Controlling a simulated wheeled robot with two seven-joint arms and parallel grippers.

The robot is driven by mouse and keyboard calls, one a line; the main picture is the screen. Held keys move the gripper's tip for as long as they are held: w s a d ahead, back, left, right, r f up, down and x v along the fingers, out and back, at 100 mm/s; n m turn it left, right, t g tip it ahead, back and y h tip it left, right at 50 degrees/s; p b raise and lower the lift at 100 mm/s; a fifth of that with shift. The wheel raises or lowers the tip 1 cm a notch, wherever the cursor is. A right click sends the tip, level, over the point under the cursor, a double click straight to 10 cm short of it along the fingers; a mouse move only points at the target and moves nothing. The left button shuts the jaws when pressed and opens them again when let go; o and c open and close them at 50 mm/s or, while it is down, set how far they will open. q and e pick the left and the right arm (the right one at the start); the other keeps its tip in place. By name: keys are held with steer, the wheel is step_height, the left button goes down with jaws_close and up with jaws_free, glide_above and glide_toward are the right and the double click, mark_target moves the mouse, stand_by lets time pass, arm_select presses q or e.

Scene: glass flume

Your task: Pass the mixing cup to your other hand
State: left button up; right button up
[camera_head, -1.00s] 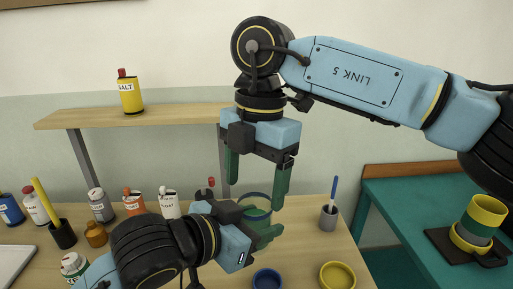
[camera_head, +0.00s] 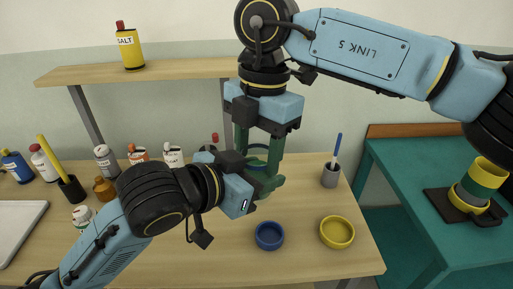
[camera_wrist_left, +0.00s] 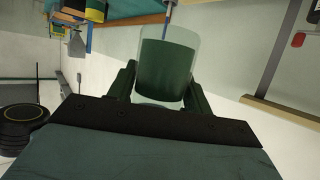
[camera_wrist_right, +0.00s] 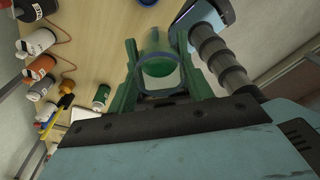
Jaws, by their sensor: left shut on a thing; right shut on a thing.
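The mixing cup (camera_head: 258,153) is a clear cup with a blue rim, held in the air above the wooden table. It fills the middle of the left wrist view (camera_wrist_left: 168,65) and of the right wrist view (camera_wrist_right: 160,68). My left gripper (camera_head: 264,182) is shut on its lower part from the left side. My right gripper (camera_head: 258,150) points down from above, its green fingers shut on either side of the cup. Green shows through the clear wall; I cannot tell whether anything is inside. The fingers hide parts of the cup.
A blue dish (camera_head: 269,236) and a yellow dish (camera_head: 337,232) stand on the table below. A grey holder (camera_head: 330,176) with a blue-handled tool is at the right. Several bottles stand at the left. A shelf (camera_head: 150,71) with a yellow salt bottle (camera_head: 129,48) runs behind.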

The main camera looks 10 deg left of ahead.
arm_select(q)
steer(key=o, duration=1.1)
steer(key=shift+s+d, duration=0.15)
steer(key=shift+d, duration=0.05)
